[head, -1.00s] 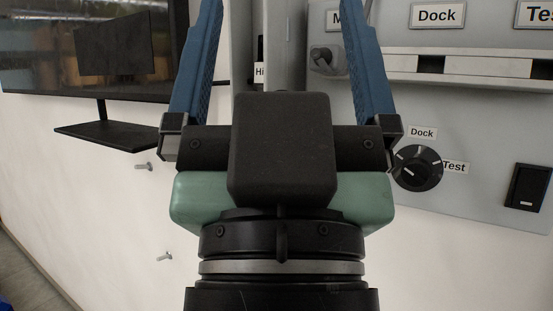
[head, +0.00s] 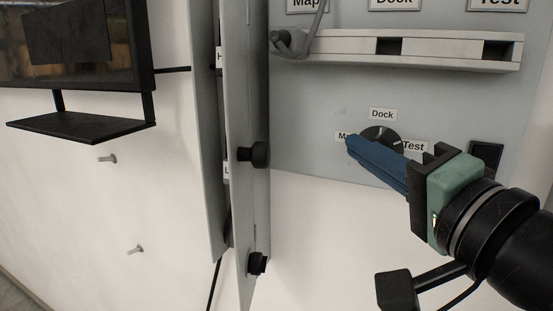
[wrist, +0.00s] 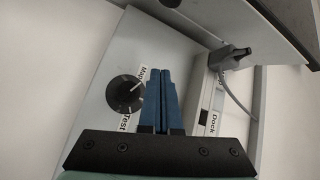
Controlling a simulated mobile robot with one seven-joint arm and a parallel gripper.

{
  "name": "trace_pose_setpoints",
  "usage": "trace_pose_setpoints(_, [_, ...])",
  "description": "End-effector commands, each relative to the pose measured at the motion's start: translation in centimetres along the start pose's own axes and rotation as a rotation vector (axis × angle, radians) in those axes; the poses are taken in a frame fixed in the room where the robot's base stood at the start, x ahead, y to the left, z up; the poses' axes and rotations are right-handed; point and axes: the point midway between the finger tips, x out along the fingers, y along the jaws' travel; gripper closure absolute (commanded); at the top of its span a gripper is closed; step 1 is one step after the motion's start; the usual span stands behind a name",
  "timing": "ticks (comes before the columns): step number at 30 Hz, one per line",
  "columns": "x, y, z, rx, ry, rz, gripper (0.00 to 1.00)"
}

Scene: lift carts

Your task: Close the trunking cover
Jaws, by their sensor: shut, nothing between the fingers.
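The trunking cover (head: 244,110) is a tall grey strip in the head view, with black knobs (head: 257,154) on its right side. It stands ajar, its face turned edge-on beside the narrow grey trunking (head: 206,120), with a dark gap between them. My gripper (head: 352,145) has blue fingers, shut and empty. It is to the right of the cover, apart from it, pointing left in front of the control panel. In the wrist view the closed fingers (wrist: 161,75) point over the panel. The cover's lower end is close to the bottom edge of the head view.
The grey control panel (head: 310,120) carries a rotary dial (head: 382,134), partly behind my fingers, a socket strip (head: 350,43) with a plugged cable, and a black switch (head: 487,155). A screen with a shelf (head: 80,125) is at left.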

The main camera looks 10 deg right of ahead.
Motion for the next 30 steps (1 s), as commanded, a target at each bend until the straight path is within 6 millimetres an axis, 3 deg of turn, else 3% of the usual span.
trace_pose_setpoints(3, [-2.5, 1.3, -0.2, 0.22, -0.143, 0.008, 1.0])
trace_pose_setpoints(6, [-4.3, 1.8, 0.0, 0.331, -0.232, 0.012, 1.0])
trace_pose_setpoints(11, [-5.3, 2.1, 0.4, 0.398, -0.294, 0.016, 1.0])
trace_pose_setpoints(17, [-3.0, 1.8, 1.2, 0.401, -0.302, 0.018, 1.0])
trace_pose_setpoints(27, [4.0, 1.4, 3.3, 0.4, -0.3, 0.018, 1.0])
trace_pose_setpoints(30, [4.9, 1.0, 4.6, 0.397, -0.3, 0.02, 1.0])
